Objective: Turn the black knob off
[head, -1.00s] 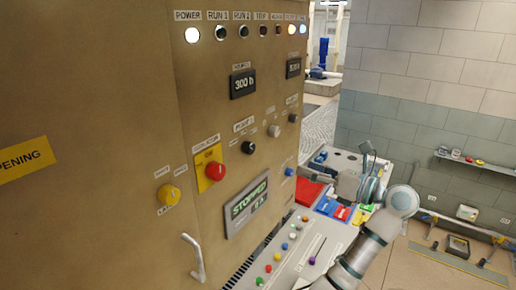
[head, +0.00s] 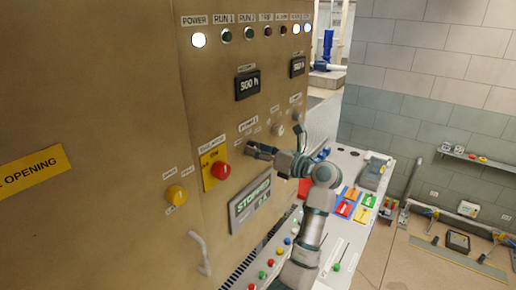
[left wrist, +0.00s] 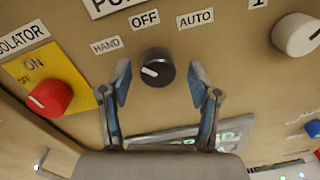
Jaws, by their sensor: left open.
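The black knob (left wrist: 157,68) is on the tan panel, under the labels HAND, OFF and AUTO, in the left wrist view. Its white mark points left, toward the HAND side. My left gripper (head: 257,150) is at the panel in the head view and covers the knob's place there. In the left wrist view its two fingers stand open on either side of the knob, with gaps visible. The OFF label (left wrist: 144,18) is above the knob. My right gripper is in neither view.
A red isolator knob (left wrist: 50,97) on a yellow plate is left of the black knob; a white knob (left wrist: 297,34) is to the right. A display (head: 250,203) is below. A yellow knob (head: 176,195) and a bent handle (head: 201,252) are further left.

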